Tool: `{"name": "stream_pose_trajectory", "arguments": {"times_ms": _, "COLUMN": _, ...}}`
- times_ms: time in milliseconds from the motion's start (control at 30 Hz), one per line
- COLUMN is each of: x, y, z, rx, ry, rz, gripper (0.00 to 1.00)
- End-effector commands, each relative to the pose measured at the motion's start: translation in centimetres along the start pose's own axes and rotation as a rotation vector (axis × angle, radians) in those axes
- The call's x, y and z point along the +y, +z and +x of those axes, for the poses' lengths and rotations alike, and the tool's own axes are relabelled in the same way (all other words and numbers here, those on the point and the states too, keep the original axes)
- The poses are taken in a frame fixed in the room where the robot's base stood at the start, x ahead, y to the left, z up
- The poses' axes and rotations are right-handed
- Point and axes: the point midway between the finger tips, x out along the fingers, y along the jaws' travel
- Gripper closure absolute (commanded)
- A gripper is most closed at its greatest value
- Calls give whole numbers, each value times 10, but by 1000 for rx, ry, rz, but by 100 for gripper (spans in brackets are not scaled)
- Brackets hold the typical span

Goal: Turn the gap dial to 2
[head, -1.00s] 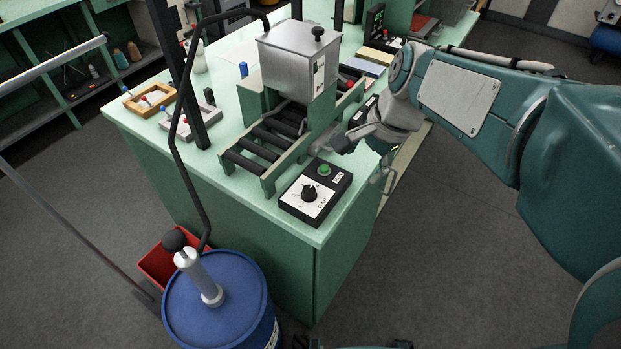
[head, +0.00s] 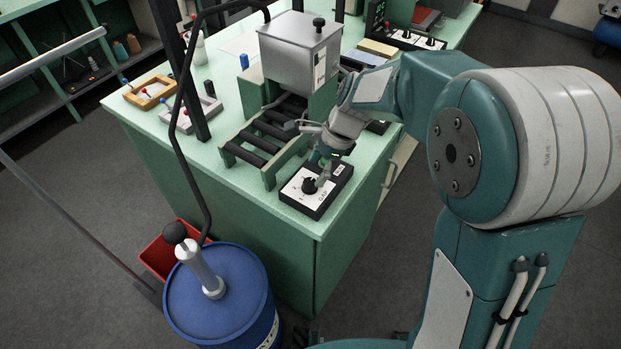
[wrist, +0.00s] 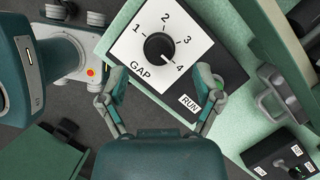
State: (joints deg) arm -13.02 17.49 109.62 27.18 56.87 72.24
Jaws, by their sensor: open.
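The gap dial (wrist: 159,47) is a round black knob on a white plate marked GAP with numbers 1 to 4. Its white pointer line appears to aim at the 4. In the head view the dial (head: 309,186) sits on a black control box (head: 317,205) at the bench's near corner. My gripper (head: 323,172) is just above the box, beside the knob. In the wrist view my gripper (wrist: 163,82) is open and empty, its two fingertips apart below the knob in the picture. The right finger partly covers the green RUN button.
A roller feed (head: 262,145) and a metal housing (head: 298,50) stand behind the box. A second black switch box (wrist: 288,155) is at the wrist view's lower right. A blue drum (head: 225,300) with a lever stands in front of the bench.

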Motion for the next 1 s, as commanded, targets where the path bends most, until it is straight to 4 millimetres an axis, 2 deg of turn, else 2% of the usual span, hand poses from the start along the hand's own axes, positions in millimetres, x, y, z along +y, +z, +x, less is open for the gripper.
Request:
{"name": "stream_pose_trajectory", "arguments": {"times_ms": 33, "x": 1, "y": 0, "z": 10, "rx": -1, "ry": 5, "rz": 0, "gripper": 17}}
{"name": "stream_pose_trajectory", "arguments": {"times_ms": 200, "x": 0, "y": 0, "z": 31, "rx": 0, "ry": 3, "rz": -1, "gripper": 17}}
{"name": "stream_pose_trajectory", "arguments": {"times_ms": 567, "x": 0, "y": 0, "z": 38, "rx": 0, "ry": -1, "rz": -1, "gripper": 17}}
{"name": "stream_pose_trajectory", "arguments": {"times_ms": 600, "x": 0, "y": 0, "z": 38, "rx": 0, "ry": -1, "rz": -1, "gripper": 26}}
{"name": "stream_pose_trajectory", "arguments": {"times_ms": 633, "x": 0, "y": 0, "z": 38, "rx": 0, "ry": -1, "rz": -1, "gripper": 39}}
{"name": "stream_pose_trajectory", "arguments": {"times_ms": 667, "x": 0, "y": 0, "z": 38, "rx": 0, "ry": -1, "rz": -1, "gripper": 53}}
{"name": "stream_pose_trajectory", "arguments": {"times_ms": 700, "x": 0, "y": 0, "z": 38, "rx": 0, "ry": -1, "rz": -1, "gripper": 71}}
{"name": "stream_pose_trajectory", "arguments": {"times_ms": 767, "x": 0, "y": 0, "z": 38, "rx": 0, "ry": -1, "rz": -1, "gripper": 97}}
{"name": "stream_pose_trajectory", "arguments": {"times_ms": 800, "x": 0, "y": 0, "z": 38, "rx": 0, "ry": -1, "rz": -1, "gripper": 100}}
{"name": "stream_pose_trajectory", "arguments": {"times_ms": 1000, "x": 0, "y": 0, "z": 38, "rx": 1, "ry": 0, "rz": -3, "gripper": 100}}
